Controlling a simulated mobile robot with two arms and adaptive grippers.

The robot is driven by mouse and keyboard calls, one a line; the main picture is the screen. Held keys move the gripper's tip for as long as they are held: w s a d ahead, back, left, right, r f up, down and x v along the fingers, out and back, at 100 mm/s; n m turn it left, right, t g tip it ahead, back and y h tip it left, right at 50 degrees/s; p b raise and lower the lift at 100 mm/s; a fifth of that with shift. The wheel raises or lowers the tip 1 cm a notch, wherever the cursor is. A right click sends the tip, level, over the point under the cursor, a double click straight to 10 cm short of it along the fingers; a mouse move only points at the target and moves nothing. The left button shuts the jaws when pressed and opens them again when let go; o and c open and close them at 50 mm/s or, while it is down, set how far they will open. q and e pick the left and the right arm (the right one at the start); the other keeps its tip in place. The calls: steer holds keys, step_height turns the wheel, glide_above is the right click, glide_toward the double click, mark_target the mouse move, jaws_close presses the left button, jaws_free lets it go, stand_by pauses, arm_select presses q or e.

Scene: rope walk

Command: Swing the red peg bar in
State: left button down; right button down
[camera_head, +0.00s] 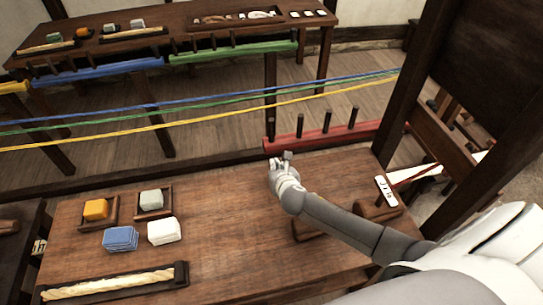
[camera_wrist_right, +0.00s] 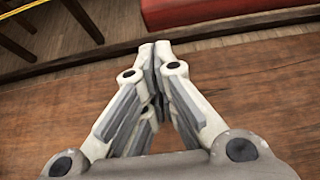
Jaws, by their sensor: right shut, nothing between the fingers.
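The red peg bar (camera_head: 325,134) lies past the far edge of the near table, with several dark upright pegs on it. Its red side also shows at the top of the right wrist view (camera_wrist_right: 220,12). My right gripper (camera_head: 280,157) is over the table's far edge, just short of the bar's left end. In the right wrist view my right gripper (camera_wrist_right: 155,48) has its fingertips together with nothing between them, and its tips appear apart from the bar. My left gripper is not in view.
Blue, green and yellow ropes (camera_head: 200,124) stretch across behind the near table (camera_head: 235,220). Blocks in trays, a white block (camera_head: 164,231) and a rope tray (camera_head: 115,283) occupy its left side. A dark post (camera_head: 410,75) stands at right. The table's middle is clear.

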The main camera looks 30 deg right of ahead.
mark_target(269, 153)
steer(key=shift+w+d+f+p, duration=0.1)
steer(key=shift+w+d+f, duration=0.15)
steer(key=shift+w, duration=0.75)
steer(key=shift+w+d+f+p, duration=0.1)
steer(key=shift+w+d+f, duration=0.15)
steer(key=shift+w, duration=0.7)
steer(key=shift+w+d+f+p, duration=0.15)
steer(key=shift+w+d, duration=0.1)
steer(key=shift+w, duration=0.75)
steer(key=w+d+m+h+b, duration=0.1)
steer(key=w+d+b, duration=0.2)
steer(key=w+b, duration=0.6)
steer(key=w+d+m+g+h+b, duration=0.1)
steer(key=w+d+b, duration=0.3)
steer(key=w+b, duration=0.5)
steer(key=shift+w+m+h, duration=0.4)
steer(key=shift+w+m, duration=0.1)
steer(key=shift+w, duration=0.55)
